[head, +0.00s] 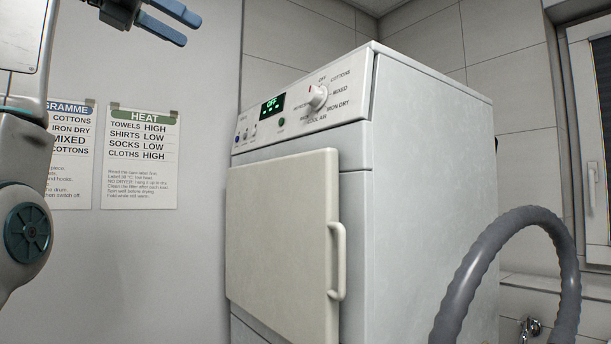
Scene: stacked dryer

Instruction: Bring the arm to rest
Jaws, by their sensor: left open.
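My left gripper (176,22) is at the top left of the head view, in front of the pale wall. Its two blue fingers are apart with nothing between them. It is clear of the dryer, up and to the left of it. Part of my left arm (25,190) shows along the left edge. The white dryer (430,190) stands in the middle, with its cream door (280,240) closed. Its display (272,104) reads OFF, and a white knob (317,97) sits beside it. My right gripper is out of view.
A HEAT sheet (140,160) and a PROGRAMME sheet (75,150) hang on the left wall. The door has a handle (337,262) that sticks out. A grey ribbed hose (500,235) arches at the lower right. A window (590,130) is at the far right.

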